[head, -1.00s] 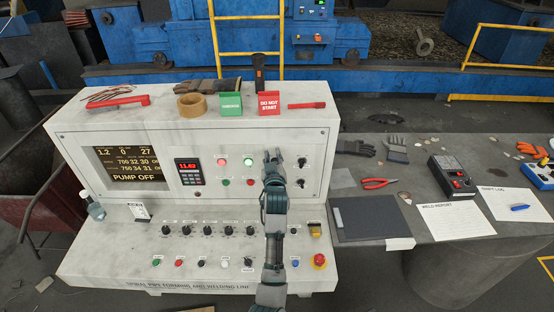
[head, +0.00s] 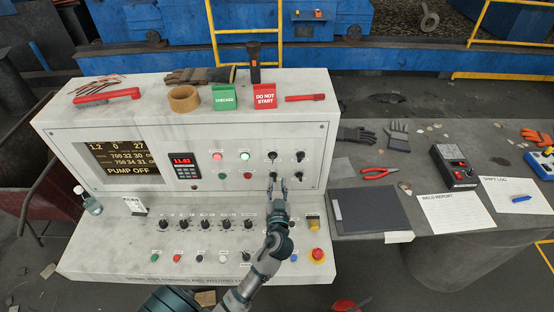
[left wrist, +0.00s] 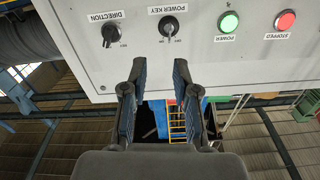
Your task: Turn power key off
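The power key (head: 272,156) is a small dark switch in the upper row on the right of the white console's front panel. In the left wrist view the power key (left wrist: 169,27) shows beside its label, ahead of my fingers and apart from them. Its exact setting is too small to read surely. My left gripper (head: 278,181) is at the panel below the power key, near the lower switches. In the left wrist view my left gripper (left wrist: 157,75) has its two fingers spread, with nothing between them. My right gripper is out of view.
The direction switch (left wrist: 111,34) is beside the power key. A lit green power lamp (head: 245,156) and a red stopped lamp (head: 217,157) are left of it. The display (head: 125,160) reads PUMP OFF. A red emergency button (head: 317,255) sits on the lower ledge.

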